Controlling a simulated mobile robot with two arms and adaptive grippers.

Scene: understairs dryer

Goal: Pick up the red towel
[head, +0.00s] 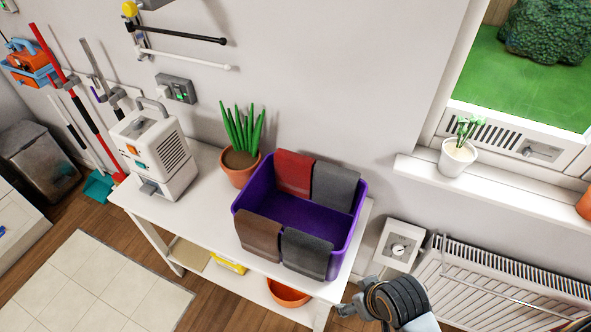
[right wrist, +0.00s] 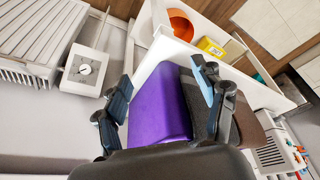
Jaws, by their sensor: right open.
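The red towel (head: 294,173) hangs over the back left rim of a purple tub (head: 345,250) on the white table. A grey towel (head: 335,187) hangs beside it on the back rim. A brown towel (head: 259,237) and a dark grey towel (head: 306,254) hang over the front rim. My right gripper (head: 358,298) is at the lower right, in front of the tub's right end and apart from the red towel. In the right wrist view its fingers (right wrist: 165,88) are open, with the purple tub (right wrist: 160,108) seen between them. The red towel is hidden there. My left gripper is not in view.
A potted plant (head: 238,155) stands left of the tub, close to the red towel. A white appliance (head: 155,150) stands farther left on the table (head: 205,235). An orange bowl (head: 288,292) and a yellow box (head: 228,263) are underneath. A radiator (head: 480,285) is at the right.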

